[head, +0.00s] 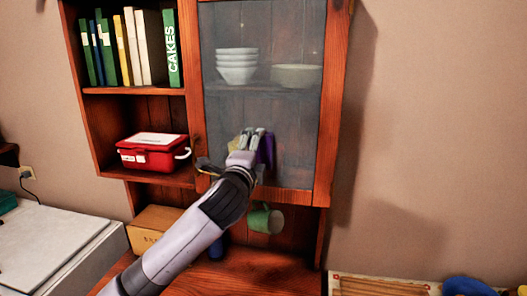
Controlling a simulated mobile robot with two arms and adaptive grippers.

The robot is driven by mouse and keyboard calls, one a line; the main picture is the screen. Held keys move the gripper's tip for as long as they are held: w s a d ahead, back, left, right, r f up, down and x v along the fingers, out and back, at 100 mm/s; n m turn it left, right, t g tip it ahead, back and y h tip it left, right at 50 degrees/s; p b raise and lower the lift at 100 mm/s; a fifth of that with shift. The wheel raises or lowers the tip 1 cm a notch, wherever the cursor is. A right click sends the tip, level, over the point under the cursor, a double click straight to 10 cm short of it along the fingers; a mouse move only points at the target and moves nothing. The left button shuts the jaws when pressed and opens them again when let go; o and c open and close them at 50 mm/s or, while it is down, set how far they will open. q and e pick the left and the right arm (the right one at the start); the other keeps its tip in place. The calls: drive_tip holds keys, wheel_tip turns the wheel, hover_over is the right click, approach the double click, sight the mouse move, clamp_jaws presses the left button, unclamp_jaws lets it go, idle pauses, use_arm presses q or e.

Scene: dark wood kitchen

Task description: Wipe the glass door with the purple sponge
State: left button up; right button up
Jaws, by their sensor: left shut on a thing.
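The glass door (291,118) is in the wooden wall cabinet, right of the open shelves, and looks shut. Its pane is greyish and hazy, with dishes visible behind it. My left gripper (255,138) is in front of the lower part of the pane, shut on the purple sponge (267,149). Only a purple edge of the sponge shows to the right of the fingers; the rest is hidden. The sponge is at or very close to the glass; I cannot tell whether it touches. My right gripper is not in view.
A dark handle (208,166) sticks out at the door's lower left. A red box (153,150) and books (127,48) fill the left shelves. A green mug (265,219) hangs below the door. A wooden box (157,228) stands below left. The wall at right is bare.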

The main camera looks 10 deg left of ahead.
sight(268, 149)
use_arm(q)
drive_tip(key=a+p, duration=0.2)
drive_tip(key=a, duration=0.4)
drive_tip(key=shift+w+a+f, duration=0.1)
drive_tip(key=shift+a+f, duration=0.05)
drive_tip(key=shift+a, duration=0.7)
drive_tip(key=shift+r+p, duration=0.9)
drive_tip(key=shift+p, duration=0.1)
drive_tip(key=shift+d+f, duration=0.1)
drive_tip(key=shift+d, duration=0.25)
drive_tip(key=shift+s+d+p, duration=0.2)
drive_tip(key=shift+d+p, duration=0.65)
drive_tip(key=shift+d, duration=4.4)
drive_tip(key=shift+a, duration=0.1)
